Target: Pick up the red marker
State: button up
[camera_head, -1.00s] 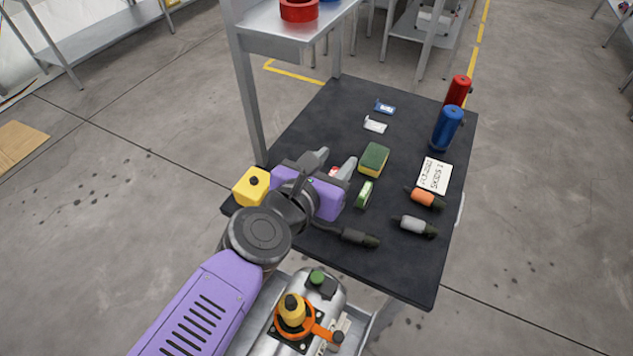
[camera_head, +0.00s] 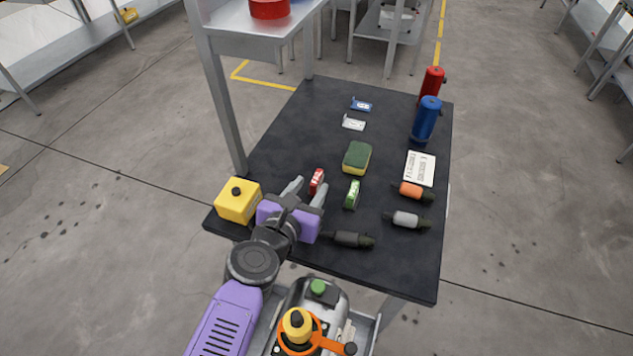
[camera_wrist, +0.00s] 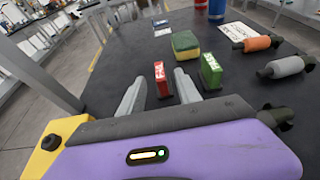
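A small red upright piece with white print (camera_head: 317,182), which looks like the red marker, stands on the black table (camera_head: 290,130). It also shows in the wrist view (camera_wrist: 160,72). My gripper (camera_head: 309,186) is open, low over the table's near left part. In the wrist view its two grey fingers (camera_wrist: 160,82) lie on either side of the red piece, with a gap visible on both sides. The lower part of the red piece is partly between the fingertips. I cannot tell how deep it sits between them.
A similar green piece (camera_head: 352,194) stands just right of the right finger. A yellow box (camera_head: 238,201) is left of my gripper. A shelf post (camera_head: 218,95) rises at left.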

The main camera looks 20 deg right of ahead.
aim_at(314, 182)
jog(key=shift+p+x, duration=0.35)
jog(key=shift+x, duration=2.15)
grip_shut()
